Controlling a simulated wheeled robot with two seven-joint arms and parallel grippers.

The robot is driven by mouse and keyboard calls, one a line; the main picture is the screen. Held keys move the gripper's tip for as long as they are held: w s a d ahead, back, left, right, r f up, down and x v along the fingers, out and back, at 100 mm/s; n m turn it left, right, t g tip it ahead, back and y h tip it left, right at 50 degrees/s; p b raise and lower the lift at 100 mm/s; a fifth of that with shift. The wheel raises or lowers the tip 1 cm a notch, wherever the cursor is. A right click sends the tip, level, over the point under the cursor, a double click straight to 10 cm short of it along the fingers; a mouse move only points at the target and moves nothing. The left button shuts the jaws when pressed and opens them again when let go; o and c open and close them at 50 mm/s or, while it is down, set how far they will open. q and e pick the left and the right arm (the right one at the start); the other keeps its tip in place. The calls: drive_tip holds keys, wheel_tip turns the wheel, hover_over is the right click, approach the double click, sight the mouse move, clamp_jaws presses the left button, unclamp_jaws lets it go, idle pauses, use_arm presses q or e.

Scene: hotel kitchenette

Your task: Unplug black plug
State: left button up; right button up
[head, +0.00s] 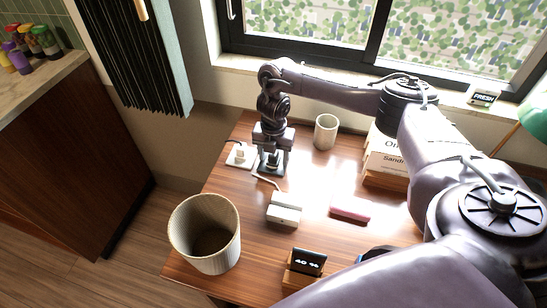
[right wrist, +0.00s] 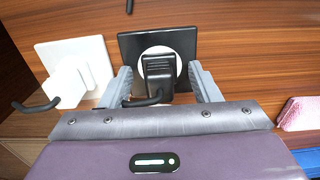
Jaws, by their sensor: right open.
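The black plug (right wrist: 158,78) sits in a white round outlet on a black square plate (right wrist: 185,42), with its black cord running left at its lower end. My right gripper (right wrist: 163,88) is open, with one finger on each side of the plug and a visible gap on both sides. In the head view my right gripper (head: 273,168) reaches down over the plate at the desk's back left and largely hides the plug. A white plug (right wrist: 70,80) sits in a white plate (right wrist: 95,50) just left of the black one. My left gripper is not in view.
On the desk (head: 215,183) are a wastebasket-like ribbed bin (head: 187,222), a cream cup (head: 326,132), a white block-like device (head: 284,208), a pink item (head: 350,209) and a small display clock (head: 308,262). Boxes or books (head: 385,160) stand on the right.

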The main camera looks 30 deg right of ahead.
idle(0.6)
drive_tip(key=shift+c, duration=0.2)
clamp_jaws()
drive_tip(key=shift+r+p, duration=0.2)
drive_tip(key=shift+p, duration=0.1)
drive_tip(key=shift+r+p, duration=2.65)
drive_tip(key=shift+r, duration=0.15)
